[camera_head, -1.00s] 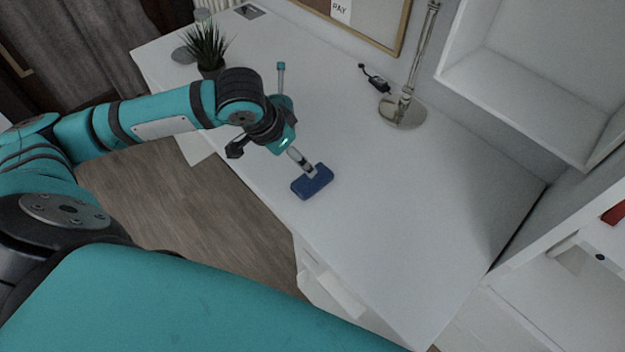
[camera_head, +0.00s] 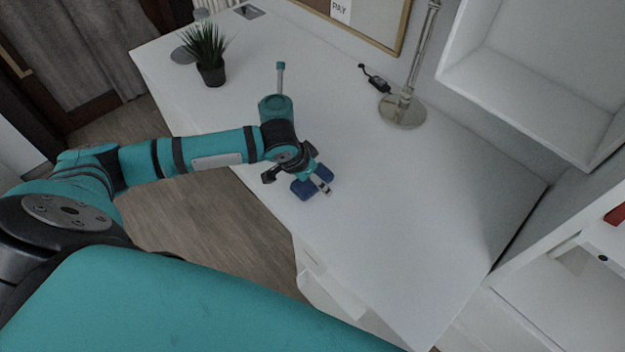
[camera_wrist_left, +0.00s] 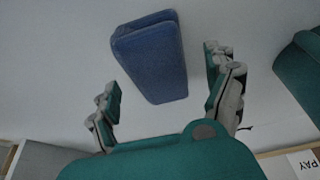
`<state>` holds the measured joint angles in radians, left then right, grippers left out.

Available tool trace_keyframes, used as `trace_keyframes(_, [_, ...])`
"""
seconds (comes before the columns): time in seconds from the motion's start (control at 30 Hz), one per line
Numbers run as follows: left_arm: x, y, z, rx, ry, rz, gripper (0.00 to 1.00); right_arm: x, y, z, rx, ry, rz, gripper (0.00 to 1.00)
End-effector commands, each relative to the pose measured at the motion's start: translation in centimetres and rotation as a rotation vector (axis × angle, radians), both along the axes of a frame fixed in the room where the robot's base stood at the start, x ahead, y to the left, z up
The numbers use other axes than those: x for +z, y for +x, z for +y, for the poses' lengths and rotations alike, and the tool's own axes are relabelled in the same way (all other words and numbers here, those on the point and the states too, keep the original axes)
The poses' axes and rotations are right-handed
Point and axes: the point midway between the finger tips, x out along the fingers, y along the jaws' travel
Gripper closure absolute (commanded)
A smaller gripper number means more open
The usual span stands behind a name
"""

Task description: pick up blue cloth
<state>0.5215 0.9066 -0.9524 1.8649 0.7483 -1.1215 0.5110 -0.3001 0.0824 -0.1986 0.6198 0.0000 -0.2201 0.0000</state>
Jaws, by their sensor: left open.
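The blue cloth (camera_head: 302,189) is a small folded block lying on the white desk near its front edge. In the head view my left gripper (camera_head: 325,188) is over it and hides part of it. In the left wrist view the cloth (camera_wrist_left: 152,58) lies ahead of my left gripper (camera_wrist_left: 162,78), mostly between the lines of its two fingers. The fingers are spread wide and hold nothing. I cannot tell whether a finger touches the cloth. My right gripper is not in view.
The white desk (camera_head: 400,220) is clear to the right of the cloth. A metal lamp base (camera_head: 402,112), a black cable piece (camera_head: 374,78) and a potted plant (camera_head: 208,55) stand farther back.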

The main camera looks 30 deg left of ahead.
Motion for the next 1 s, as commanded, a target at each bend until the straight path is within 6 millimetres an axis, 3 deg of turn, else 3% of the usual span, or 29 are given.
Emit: trace_keyframes(1.0, [-1.07, 0.23, -0.09, -0.002, 0.0, -0.001, 0.13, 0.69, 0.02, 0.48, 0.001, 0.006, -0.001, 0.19])
